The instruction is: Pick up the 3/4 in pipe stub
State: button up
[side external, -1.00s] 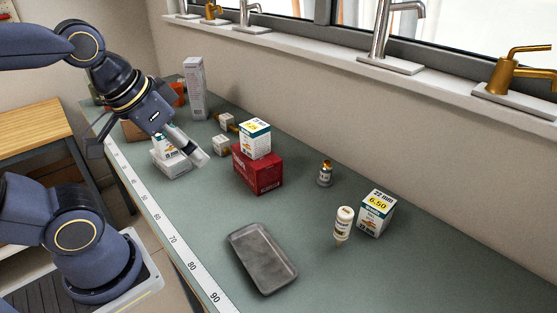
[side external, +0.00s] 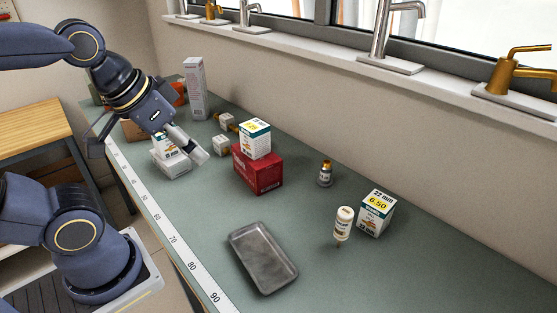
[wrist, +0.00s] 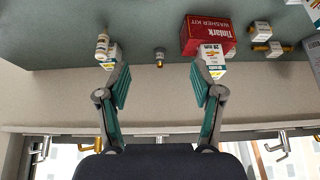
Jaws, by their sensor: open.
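The sizes on the small fittings are too small to read, so I cannot tell for certain which is the 3/4 in pipe stub. Candidates are two brass pieces with white labels, one farther back (side external: 227,121) and one nearer (side external: 221,146). A small dark, brass-topped fitting (side external: 325,174) and a white-labelled cylinder (side external: 343,224) stand farther right. My gripper (side external: 198,156) is open and empty above the bench. Its fingers (wrist: 160,70) are spread apart in the wrist view.
A red washer kit box (side external: 258,172) carries a white box (side external: 255,139). A white 22 mm box (side external: 376,213) stands beside the white-labelled cylinder. A grey tray (side external: 262,258) lies near the front edge. Bench between tray and red box is clear.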

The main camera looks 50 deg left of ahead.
jog(key=w+r+t, duration=0.1)
jog(key=w+r, duration=0.4)
jog(key=g, duration=0.2)
send_over(325, 163)
jog(key=s, duration=0.5)
notch_tip(325, 163, down, 15)
jog(key=shift+m, duration=0.3)
jog(key=x, duration=1.1)
jog(key=shift+s+d+f, duration=0.15)
jog(key=shift+s+d, duration=0.05)
jog(key=shift+s, duration=0.25)
jog(key=x, duration=0.5)
jog(key=shift+w+a+f, duration=0.15)
jog(key=shift+f, duration=0.15)
